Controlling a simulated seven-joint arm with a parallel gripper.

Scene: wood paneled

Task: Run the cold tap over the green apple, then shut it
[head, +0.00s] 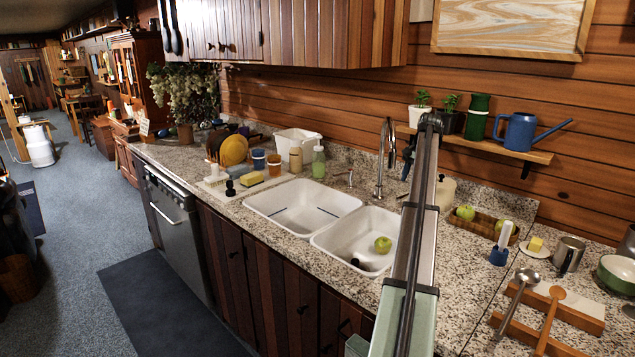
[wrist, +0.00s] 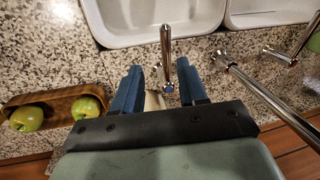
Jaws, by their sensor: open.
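A green apple (head: 383,244) lies in the right basin (head: 330,243) of the white double sink. The chrome spout (head: 385,150) arches up behind the sink; I see no stream of water from it. In the wrist view the cold tap (wrist: 167,50), a chrome lever with a blue dot at its near end, stands between the blue fingers of my gripper (wrist: 159,68). The fingers are open, one on each side of the lever, with gaps visible. The spout (wrist: 262,92) also shows in the wrist view, right of my gripper. In the head view my arm hides the cold tap.
A second chrome tap (head: 349,178) stands left of the spout. A wooden tray (head: 483,224) with more green apples lies to the right; it also shows in the wrist view (wrist: 57,98). A shelf (head: 490,147) with plants and a blue watering can (head: 520,130) hangs behind my arm.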

